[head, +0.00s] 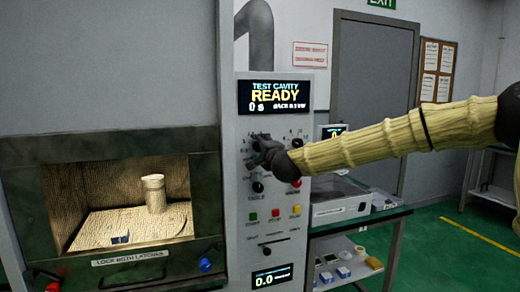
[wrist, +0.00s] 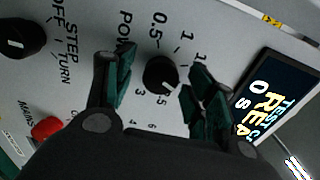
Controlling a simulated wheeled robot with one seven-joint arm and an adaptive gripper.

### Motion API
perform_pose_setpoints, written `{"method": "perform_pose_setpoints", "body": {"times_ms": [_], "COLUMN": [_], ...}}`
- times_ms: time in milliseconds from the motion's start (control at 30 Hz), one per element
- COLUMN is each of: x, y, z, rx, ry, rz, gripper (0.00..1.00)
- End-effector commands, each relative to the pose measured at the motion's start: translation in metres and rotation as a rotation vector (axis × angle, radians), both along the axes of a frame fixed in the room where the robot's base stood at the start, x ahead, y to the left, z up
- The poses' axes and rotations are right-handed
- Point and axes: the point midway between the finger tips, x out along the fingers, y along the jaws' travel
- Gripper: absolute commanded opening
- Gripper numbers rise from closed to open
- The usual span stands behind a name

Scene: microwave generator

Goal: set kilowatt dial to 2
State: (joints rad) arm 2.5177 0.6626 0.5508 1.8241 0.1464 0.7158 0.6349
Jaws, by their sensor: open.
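The kilowatt dial (wrist: 160,73) is a round black knob with a small pale mark at its lower right edge. Numbers surround it, including 0.5, 1, 3, 4 and 6; some are partly covered, and I cannot surely read its setting. A partly hidden label beginning "PO" is beside it. My gripper (wrist: 157,78) is open, with one finger to the left of the knob and the other to the right; I see gaps on both sides. In the head view my gripper (head: 268,157) is in front of the control panel (head: 232,215) and hides the dial.
A black STEP/TURN knob (wrist: 18,38) and red MAINS button (wrist: 46,129) sit left in the wrist view. The display (head: 275,96) reads READY. A cart (head: 390,215) stands right.

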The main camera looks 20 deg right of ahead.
Motion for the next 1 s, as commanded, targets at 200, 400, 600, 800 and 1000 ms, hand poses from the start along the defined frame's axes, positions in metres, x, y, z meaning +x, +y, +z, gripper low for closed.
{"method": "perform_pose_setpoints", "body": {"times_ms": [200, 400, 600, 800, 1000], "x": [-0.028, -0.066, -0.097, -0.113, -0.117], "y": [-0.001, -0.003, -0.004, -0.005, -0.006], "z": [0.001, 0.001, 0.000, -0.001, -0.001], "rx": [0.001, 0.002, 0.002, 0.002, 0.001], "ry": [-0.001, 0.000, 0.001, 0.001, 0.001], "rz": [0.001, 0.001, 0.000, -0.001, -0.001], "gripper": [0.55, 0.55, 0.55, 0.55, 0.55]}}
